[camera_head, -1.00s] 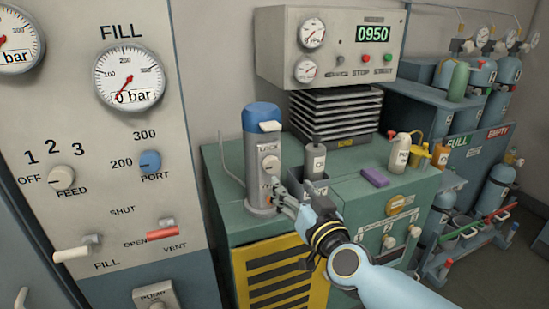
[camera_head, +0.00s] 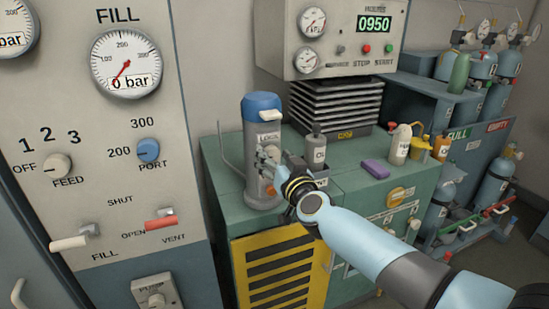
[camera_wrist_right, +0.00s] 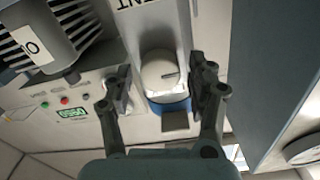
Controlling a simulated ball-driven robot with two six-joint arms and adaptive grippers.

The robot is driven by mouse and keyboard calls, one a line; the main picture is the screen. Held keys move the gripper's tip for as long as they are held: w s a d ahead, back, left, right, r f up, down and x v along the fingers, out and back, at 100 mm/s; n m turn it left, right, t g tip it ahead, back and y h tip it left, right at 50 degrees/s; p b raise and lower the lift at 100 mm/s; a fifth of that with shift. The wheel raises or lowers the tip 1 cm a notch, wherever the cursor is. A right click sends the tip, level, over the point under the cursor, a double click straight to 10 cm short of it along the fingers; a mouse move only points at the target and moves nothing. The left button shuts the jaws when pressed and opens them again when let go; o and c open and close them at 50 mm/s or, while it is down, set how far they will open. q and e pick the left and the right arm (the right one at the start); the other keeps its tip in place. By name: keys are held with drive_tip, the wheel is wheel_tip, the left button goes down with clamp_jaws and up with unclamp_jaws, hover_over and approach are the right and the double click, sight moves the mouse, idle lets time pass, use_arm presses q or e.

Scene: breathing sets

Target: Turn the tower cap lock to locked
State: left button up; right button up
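The tower (camera_head: 256,185) is a grey cylinder with a blue cap (camera_head: 262,102), standing on the green cabinet. A lock label (camera_head: 268,138) shows on its front, above the knob. The round pale knob (camera_wrist_right: 160,72) has a dark mark and shows in the right wrist view, with the blue cap (camera_wrist_right: 170,106) beyond it and part of a VENT label at the top. My right gripper (camera_head: 266,160) is at the tower front and mostly hides the knob in the head view. Its fingers (camera_wrist_right: 161,90) are open on either side of the knob, with gaps visible. My left gripper is not in view.
The fill panel (camera_head: 110,215) with levers stands at left. A thin grey tube curves beside the tower.

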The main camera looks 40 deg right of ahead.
drive_tip(key=c, duration=0.9)
drive_tip(key=shift+c, duration=0.2)
drive_tip(key=m, duration=0.3)
drive_tip(key=shift+m, duration=0.4)
drive_tip(key=m, duration=0.4)
drive_tip(key=shift+f+m, duration=0.1)
drive_tip(key=shift+m, duration=0.2)
drive_tip(key=m, duration=0.4)
drive_tip(key=shift+d+m, duration=0.1)
drive_tip(key=shift+m, duration=0.2)
drive_tip(key=m, duration=0.4)
drive_tip(key=shift+f+m+b, duration=0.1)
drive_tip(key=shift+m+b, duration=0.3)
